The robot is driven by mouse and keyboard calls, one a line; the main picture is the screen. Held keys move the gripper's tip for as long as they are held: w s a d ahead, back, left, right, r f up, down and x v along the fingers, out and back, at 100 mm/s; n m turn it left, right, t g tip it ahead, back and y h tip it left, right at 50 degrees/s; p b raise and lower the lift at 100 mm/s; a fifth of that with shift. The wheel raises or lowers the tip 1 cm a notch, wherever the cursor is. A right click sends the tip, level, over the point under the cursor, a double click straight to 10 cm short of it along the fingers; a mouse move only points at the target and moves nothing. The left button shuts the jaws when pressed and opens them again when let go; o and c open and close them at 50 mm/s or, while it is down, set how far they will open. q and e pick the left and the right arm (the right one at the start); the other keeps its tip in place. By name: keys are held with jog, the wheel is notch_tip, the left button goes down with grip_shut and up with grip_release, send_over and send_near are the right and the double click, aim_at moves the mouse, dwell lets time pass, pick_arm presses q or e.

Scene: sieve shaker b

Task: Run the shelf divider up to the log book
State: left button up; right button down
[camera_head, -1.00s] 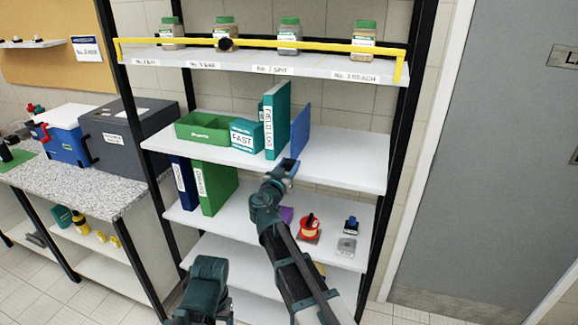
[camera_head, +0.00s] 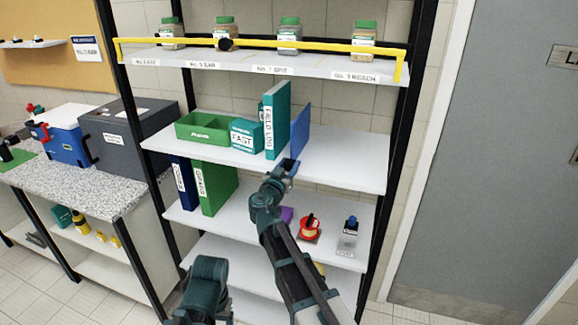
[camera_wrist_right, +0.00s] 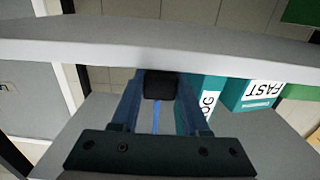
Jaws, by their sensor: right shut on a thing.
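The shelf divider is a thin blue upright panel (camera_head: 301,130) on the second shelf from the top, just right of the log book. The log book is a tall teal binder (camera_head: 277,118) marked FIELD LOG, standing upright. A small gap seems to lie between them. My right gripper (camera_head: 289,165) is at the shelf's front edge, at the divider's near end. In the right wrist view its fingers (camera_wrist_right: 160,92) are shut on a dark block at the divider; the divider (camera_wrist_right: 156,117) shows as a thin blue line. The log book (camera_wrist_right: 210,98) is beside the fingers. My left gripper is not clearly in view.
Left of the log book stand a teal FAST box (camera_head: 244,135) and a green bin (camera_head: 203,128). The shelf (camera_head: 345,160) is bare right of the divider. A yellow rail (camera_head: 300,45) fronts the top shelf with jars. Binders and small items stand on the shelf below.

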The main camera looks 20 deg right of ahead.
aim_at(276, 163)
dwell(0.3)
jog(key=w+a, duration=0.1)
jog(key=a, duration=0.1)
jog(key=w+a, duration=0.1)
jog(key=shift+w+a, duration=0.3)
jog(key=shift+a, duration=0.1)
jog(key=shift+c, duration=2)
grip_release()
jog(key=shift+s, duration=0.15)
